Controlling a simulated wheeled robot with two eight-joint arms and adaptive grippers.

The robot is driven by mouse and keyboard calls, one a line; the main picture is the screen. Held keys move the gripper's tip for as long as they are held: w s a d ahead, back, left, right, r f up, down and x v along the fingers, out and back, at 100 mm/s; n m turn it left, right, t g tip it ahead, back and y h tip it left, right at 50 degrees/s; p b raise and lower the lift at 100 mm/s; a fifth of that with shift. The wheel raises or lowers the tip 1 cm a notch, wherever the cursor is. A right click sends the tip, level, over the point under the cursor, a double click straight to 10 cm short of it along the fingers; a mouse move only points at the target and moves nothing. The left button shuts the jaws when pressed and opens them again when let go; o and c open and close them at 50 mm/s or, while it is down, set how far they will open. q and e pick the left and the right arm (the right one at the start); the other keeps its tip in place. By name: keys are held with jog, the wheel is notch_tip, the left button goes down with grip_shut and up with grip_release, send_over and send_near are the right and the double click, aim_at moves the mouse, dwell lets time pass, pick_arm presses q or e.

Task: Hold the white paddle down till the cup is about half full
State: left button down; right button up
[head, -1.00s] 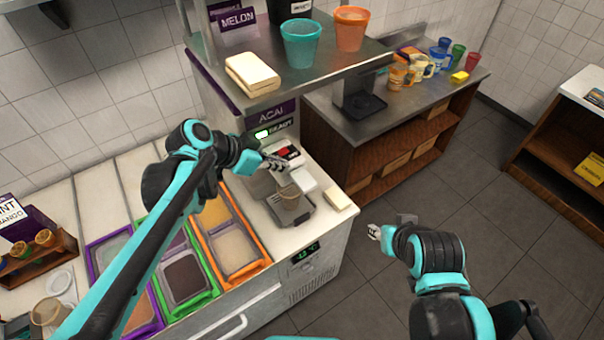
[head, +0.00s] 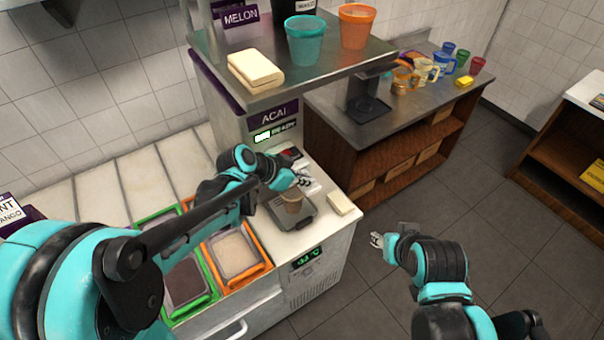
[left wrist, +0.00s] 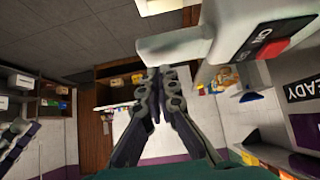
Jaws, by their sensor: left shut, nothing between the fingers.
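The white paddle (left wrist: 176,45) sticks out from the açai machine (head: 273,117). In the left wrist view it lies just beyond my fingertips; whether they touch it I cannot tell. My left gripper (head: 303,180) is shut and empty at the paddle, and it shows with fingers together in the left wrist view (left wrist: 158,73).
Topping bins (head: 234,248) sit in the counter left of the machine. A folded cloth (head: 341,204) lies right of the tray. A steel shelf (head: 330,70) overhead carries a teal cup (head: 305,42), an orange cup (head: 357,27) and cloths (head: 255,70). Floor at right is clear.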

aim_at(307, 192)
pick_arm(q)
jog(key=shift+f, duration=0.45)
jog(key=shift+s+d+f+m+t+y+b, duration=0.1)
jog(key=shift+s+f+m+t+y+b, duration=0.1)
jog(key=shift+f+m+t+y+b, duration=0.15)
jog(key=shift+s+d+f+t+b, duration=0.1)
jog(key=shift+f+t+b, duration=0.15)
jog(key=shift+t+b, duration=0.1)
jog(key=shift+s+d+f+m+t+y+b, duration=0.1)
jog(key=shift+f+m+t+y+b, duration=0.25)
jog(key=shift+t+b, duration=0.1)
jog(key=shift+s+d+f+m+t+y+b, duration=0.1)
jog(key=shift+f+m+t+y+b, duration=0.1)
jog(key=shift+f+t+b, duration=0.2)
jog(key=shift+a+f+b, duration=0.1)
jog(key=shift+f+b, duration=0.15)
jog(key=shift+b, duration=0.05)
dwell(0.8)
